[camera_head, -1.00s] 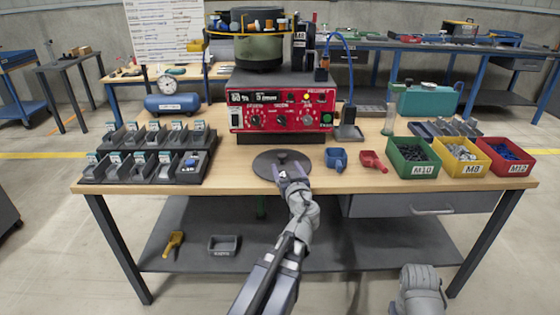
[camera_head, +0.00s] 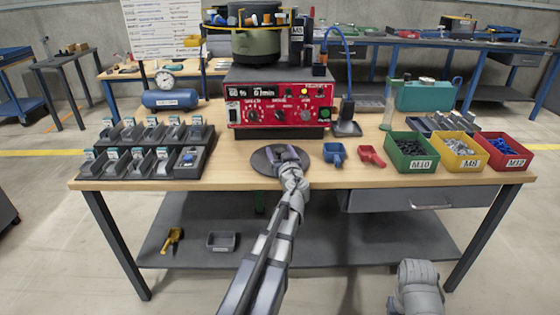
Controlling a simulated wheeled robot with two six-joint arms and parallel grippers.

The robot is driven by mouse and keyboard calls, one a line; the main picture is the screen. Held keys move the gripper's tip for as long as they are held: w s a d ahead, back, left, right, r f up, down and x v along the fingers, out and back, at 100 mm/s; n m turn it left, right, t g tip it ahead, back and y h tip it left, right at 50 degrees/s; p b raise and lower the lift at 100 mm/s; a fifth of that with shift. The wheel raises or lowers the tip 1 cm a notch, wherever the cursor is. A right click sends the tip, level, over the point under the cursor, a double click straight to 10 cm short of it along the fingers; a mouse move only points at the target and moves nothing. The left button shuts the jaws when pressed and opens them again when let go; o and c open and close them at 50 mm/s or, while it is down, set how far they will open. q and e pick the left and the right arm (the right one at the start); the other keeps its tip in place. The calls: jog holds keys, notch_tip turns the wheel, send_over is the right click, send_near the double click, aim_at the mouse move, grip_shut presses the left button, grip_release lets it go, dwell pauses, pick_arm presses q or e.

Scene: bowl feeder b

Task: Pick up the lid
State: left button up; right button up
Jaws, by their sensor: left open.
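The lid is a dark grey round disc (camera_head: 262,166) lying flat on the wooden bench in front of the red control box. A small knob at its middle showed earlier; my gripper now hides it. My left gripper (camera_head: 284,157) is over the lid's middle with its jaws open, at the knob's place. I cannot tell whether the fingers touch the knob. Part of my right arm (camera_head: 416,290) shows at the bottom right, but its gripper cannot be made out.
The red control box (camera_head: 280,105) stands just behind the lid, with the bowl feeder (camera_head: 257,45) above. A blue scoop (camera_head: 335,153) and a red scoop (camera_head: 371,156) lie right of the lid. A rack of small bins (camera_head: 145,150) stands left. Bench space between rack and lid is clear.

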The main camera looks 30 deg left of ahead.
pick_arm(q)
grip_shut()
dwell(0.6)
